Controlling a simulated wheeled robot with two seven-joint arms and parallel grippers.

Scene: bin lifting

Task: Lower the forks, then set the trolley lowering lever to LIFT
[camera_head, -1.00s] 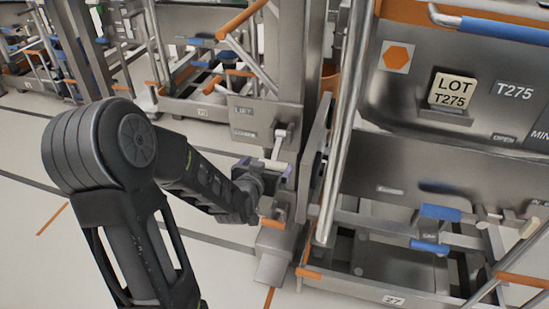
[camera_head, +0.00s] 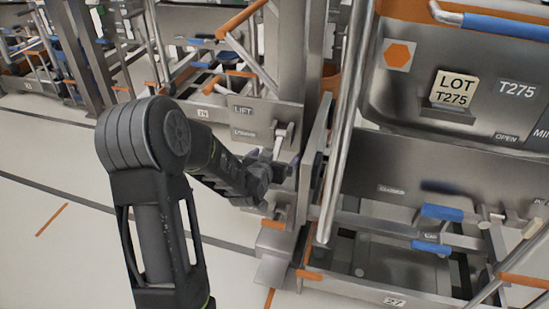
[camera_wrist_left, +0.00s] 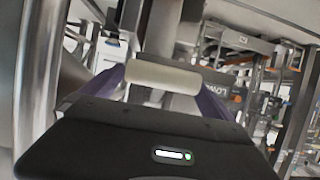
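The lever (camera_head: 281,138) with its pale grip stands on the trolley's metal column, beside a plate with a LIFT label (camera_head: 243,110) and a second, blurred label below it. My left gripper (camera_head: 280,163) is at the lever, its purple fingers apart. In the left wrist view the pale cylindrical grip (camera_wrist_left: 165,76) lies crosswise between the spread fingers (camera_wrist_left: 165,92); I cannot tell whether they touch it. Part of a label reading LOWE (camera_wrist_left: 213,86) shows to the right there. I cannot make out the forks clearly. My right gripper is out of view.
A large steel bin (camera_head: 440,75) with a LOT T275 tag stands at the right, on a frame with blue and orange handles. A slanting steel tube (camera_head: 345,130) rises close to the right of the lever. Pale open floor (camera_head: 60,240) lies at the left.

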